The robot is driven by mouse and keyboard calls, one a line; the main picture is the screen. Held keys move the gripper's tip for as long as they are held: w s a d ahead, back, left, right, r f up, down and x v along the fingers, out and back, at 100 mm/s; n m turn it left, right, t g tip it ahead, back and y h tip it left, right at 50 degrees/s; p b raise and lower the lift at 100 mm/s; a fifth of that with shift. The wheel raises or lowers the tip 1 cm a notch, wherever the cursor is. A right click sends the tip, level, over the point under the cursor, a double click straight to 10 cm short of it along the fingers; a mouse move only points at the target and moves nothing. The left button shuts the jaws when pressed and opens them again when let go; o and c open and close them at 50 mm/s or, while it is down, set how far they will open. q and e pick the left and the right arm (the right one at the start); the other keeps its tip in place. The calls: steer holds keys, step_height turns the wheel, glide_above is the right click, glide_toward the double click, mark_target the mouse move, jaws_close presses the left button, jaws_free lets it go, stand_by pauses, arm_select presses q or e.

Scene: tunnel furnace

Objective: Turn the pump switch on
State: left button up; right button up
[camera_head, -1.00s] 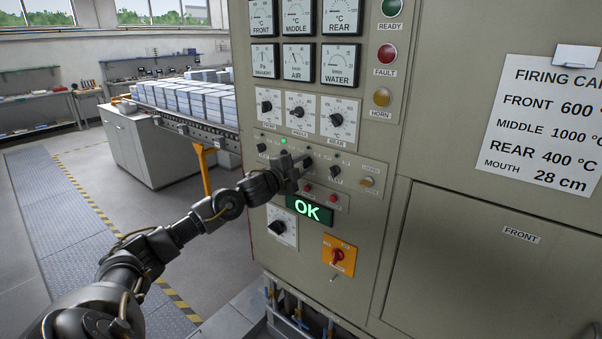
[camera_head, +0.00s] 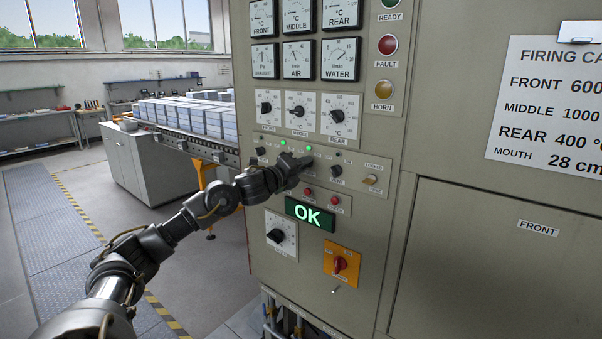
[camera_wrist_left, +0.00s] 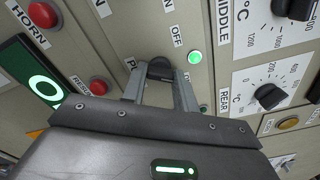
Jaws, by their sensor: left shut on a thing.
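My left gripper (camera_head: 303,163) reaches the row of small switches on the furnace's grey control panel (camera_head: 325,190). In the left wrist view, its two fingers (camera_wrist_left: 160,84) stand on either side of a dark rotary knob (camera_wrist_left: 160,68) and are shut on it. My right gripper is not in view.
Another dark knob (camera_head: 336,171) sits just right of the gripper, with red buttons (camera_head: 308,192) and a green OK display (camera_head: 310,215) below. A red switch on an orange plate (camera_head: 340,264) is lower. Open floor lies left of the panel.

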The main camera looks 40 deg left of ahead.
arm_select(q)
steer(key=shift+f+m, duration=0.1)
steer(key=shift+m, duration=0.4)
steer(key=o, duration=1)
steer(key=shift+s+d+b, duration=0.15)
steer(key=shift+s+b, duration=2.65)
steer(key=shift+s, duration=2.6)
